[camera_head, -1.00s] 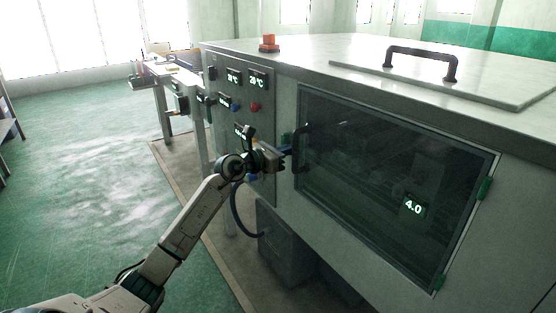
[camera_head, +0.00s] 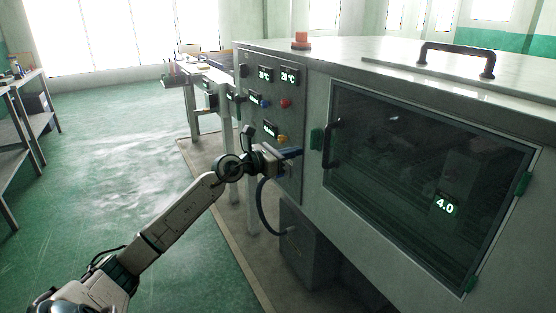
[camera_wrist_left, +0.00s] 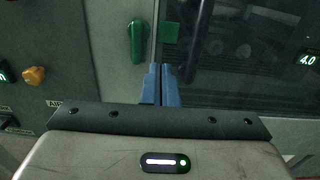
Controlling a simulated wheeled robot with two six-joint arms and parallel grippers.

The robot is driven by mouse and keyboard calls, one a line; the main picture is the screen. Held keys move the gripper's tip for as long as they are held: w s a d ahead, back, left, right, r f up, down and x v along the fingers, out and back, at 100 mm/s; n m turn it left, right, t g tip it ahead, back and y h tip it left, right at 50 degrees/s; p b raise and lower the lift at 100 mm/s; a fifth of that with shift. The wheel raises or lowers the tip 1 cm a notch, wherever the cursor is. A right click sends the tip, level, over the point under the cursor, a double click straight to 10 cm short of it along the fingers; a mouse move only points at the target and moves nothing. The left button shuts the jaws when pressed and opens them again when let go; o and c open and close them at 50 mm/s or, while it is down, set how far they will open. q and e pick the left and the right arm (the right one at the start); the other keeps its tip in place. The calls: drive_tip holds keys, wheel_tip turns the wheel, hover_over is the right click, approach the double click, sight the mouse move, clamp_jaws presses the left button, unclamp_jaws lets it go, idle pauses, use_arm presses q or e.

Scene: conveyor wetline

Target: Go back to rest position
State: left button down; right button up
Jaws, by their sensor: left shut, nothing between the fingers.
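My left gripper (camera_head: 292,153) is in front of the machine, between the control panel (camera_head: 270,120) and the handle (camera_head: 330,143) of the dark glass door (camera_head: 425,180). In the left wrist view its blue fingers (camera_wrist_left: 161,84) are together and empty. They point at the machine front just below a green latch (camera_wrist_left: 138,40). The door is shut. My right gripper is not in view.
The machine (camera_head: 320,220) fills the right side, with an orange beacon (camera_head: 301,40) on top. A conveyor table (camera_head: 205,75) stands behind it. A metal rack (camera_head: 25,120) is at the left. The green floor (camera_head: 110,170) between is clear.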

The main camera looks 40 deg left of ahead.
use_arm(q)
drive_tip(key=v, duration=0.2)
drive_tip(key=b+v, duration=0.1)
drive_tip(key=v, duration=0.2)
drive_tip(key=shift+d+r, duration=0.1)
drive_tip(key=shift+r, duration=0.1)
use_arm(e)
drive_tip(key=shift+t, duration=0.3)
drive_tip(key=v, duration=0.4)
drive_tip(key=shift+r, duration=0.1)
